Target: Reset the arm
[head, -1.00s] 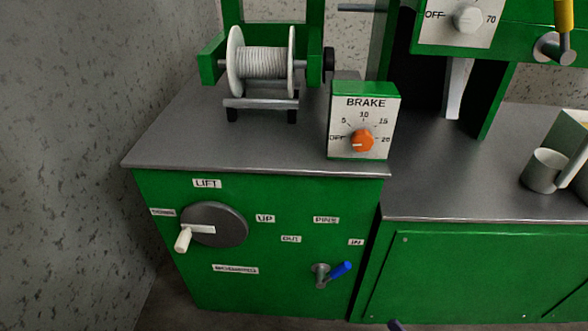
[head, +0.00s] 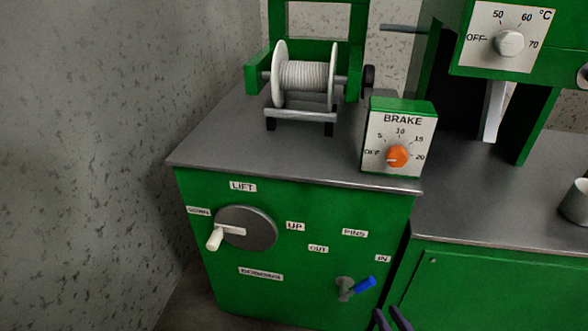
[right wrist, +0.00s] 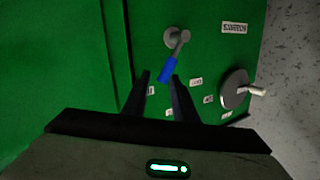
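My right gripper (head: 392,319) shows at the bottom edge of the head view, just below and right of the blue-handled PINS lever (head: 357,286). In the head view the handle points right and slightly up, toward the IN label. My left gripper is out of view.
The green cabinet has a grey LIFT wheel (head: 247,228) with a white handle. On the grey top stand a spool of pale cable (head: 305,75) and a BRAKE box (head: 399,140) with an orange knob at OFF. A metal cup (head: 576,203) is at the right edge. A speckled wall bounds the left.

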